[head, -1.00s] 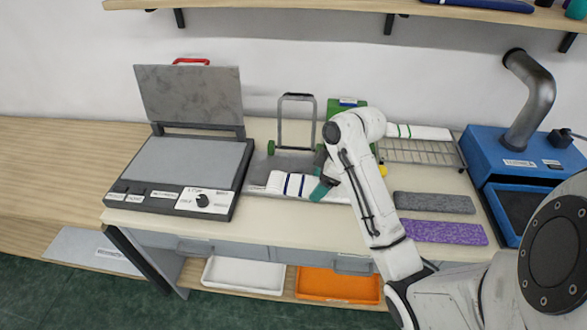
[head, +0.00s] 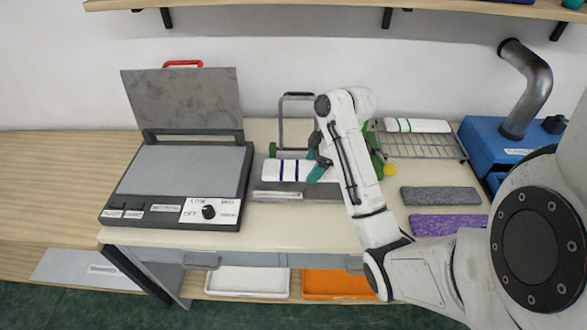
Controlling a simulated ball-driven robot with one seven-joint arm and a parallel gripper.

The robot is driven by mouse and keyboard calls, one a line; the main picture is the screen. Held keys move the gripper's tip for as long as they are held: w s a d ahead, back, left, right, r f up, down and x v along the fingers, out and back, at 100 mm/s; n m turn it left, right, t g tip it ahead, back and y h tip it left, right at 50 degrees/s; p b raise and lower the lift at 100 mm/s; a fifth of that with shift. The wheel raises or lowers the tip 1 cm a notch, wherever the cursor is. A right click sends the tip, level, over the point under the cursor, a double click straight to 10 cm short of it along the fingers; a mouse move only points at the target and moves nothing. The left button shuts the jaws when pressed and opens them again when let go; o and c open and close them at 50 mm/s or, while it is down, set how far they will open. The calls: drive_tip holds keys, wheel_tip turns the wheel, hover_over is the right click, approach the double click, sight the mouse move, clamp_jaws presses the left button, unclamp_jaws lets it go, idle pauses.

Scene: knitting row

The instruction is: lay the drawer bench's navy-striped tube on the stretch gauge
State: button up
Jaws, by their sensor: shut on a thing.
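The navy-striped tube (head: 285,169) is white with dark blue bands and is held roughly level at its right end. My gripper (head: 318,168) has teal fingers shut on that end. Its far finger is partly hidden by the tube and my arm. Below and behind the tube is a low grey plate (head: 318,191) with a pale strip along its front and an upright metal frame at its back. It may be the stretch gauge, but I cannot read a label. The tube appears just above the plate; I cannot tell whether they touch.
A grey press (head: 187,170) with a raised lid stands left. A green-striped white tube (head: 415,126) lies on a wire rack (head: 425,146) at the back right. Grey (head: 440,196) and purple (head: 447,225) slabs lie right of my arm. The front bench top is clear.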

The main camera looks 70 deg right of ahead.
drive_tip(key=w+d+f+b, duration=0.4)
drive_tip(key=w+f, duration=0.1)
drive_tip(key=w+d+f+b, duration=0.2)
drive_tip(key=w+b, duration=0.1)
drive_tip(key=shift+w+d+f, duration=0.1)
drive_tip(key=shift+d+f, duration=0.15)
drive_tip(key=shift+f, duration=0.05)
drive_tip(key=shift+w+d+f, duration=0.15)
drive_tip(key=shift+w+f, duration=0.1)
drive_tip(key=shift+f, duration=0.2)
drive_tip(key=shift+w+d+f+p, duration=0.1)
drive_tip(key=shift+f+p, duration=0.3)
drive_tip(key=shift+f, duration=1.3)
drive_tip(key=shift+f, duration=0.15)
drive_tip(key=o, duration=1)
